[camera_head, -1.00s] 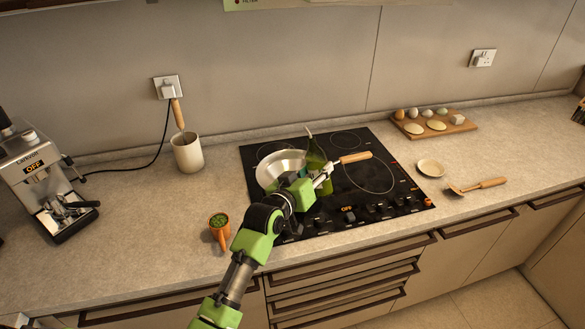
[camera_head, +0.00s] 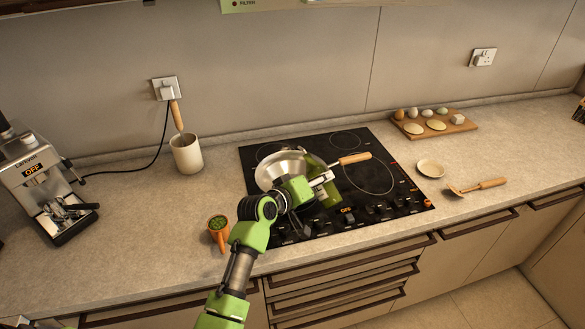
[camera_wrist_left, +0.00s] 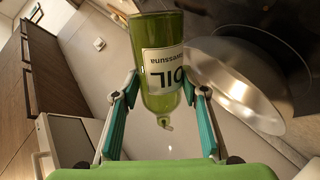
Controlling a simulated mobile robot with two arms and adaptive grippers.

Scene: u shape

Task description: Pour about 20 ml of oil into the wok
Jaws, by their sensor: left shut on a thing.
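The wok (camera_head: 268,172) is a shiny metal pan with a wooden handle (camera_head: 354,158), standing on the left part of the black hob. It also shows at the right of the left wrist view (camera_wrist_left: 235,85). My left gripper (camera_head: 322,183) is shut on the green oil bottle (camera_head: 329,196), just right of the wok in the head view. In the left wrist view, the bottle (camera_wrist_left: 160,45) sits between the fingers of my left gripper (camera_wrist_left: 160,92), its label upside down and its spout toward the picture bottom. The bottle is tilted; I cannot tell whether oil flows. My right gripper is not in view.
The black hob (camera_head: 385,185) has free room right of the wok.

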